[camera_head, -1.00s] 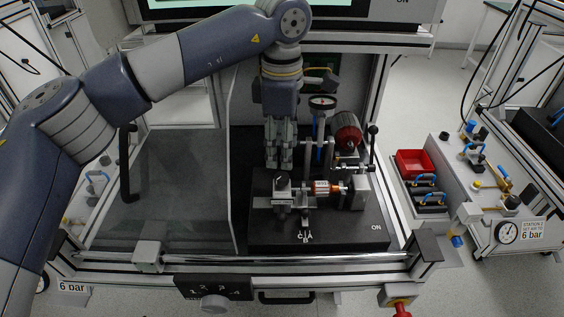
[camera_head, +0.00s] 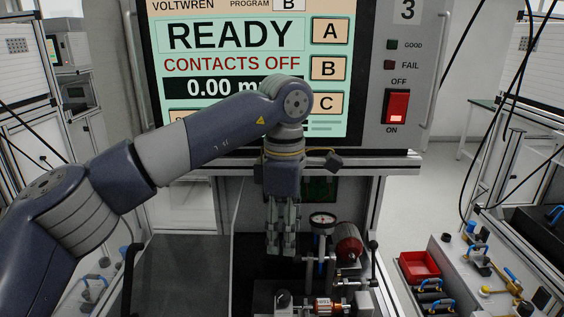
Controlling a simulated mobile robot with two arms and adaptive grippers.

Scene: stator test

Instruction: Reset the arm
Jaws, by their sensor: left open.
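My left arm comes in from the left, and my left gripper (camera_head: 281,246) points down over the back of the test station. It is open, with nothing visible between its fingers. Below and right of it, a copper-coloured stator part (camera_head: 323,305) sits in the fixture (camera_head: 290,303) at the bottom edge of the view. The fingers are apart from that part. My right gripper is not in view.
A tester screen (camera_head: 230,55) reads READY, CONTACTS OFF. A red rocker switch (camera_head: 397,106) is right of it. A red bin (camera_head: 419,266) is further right.

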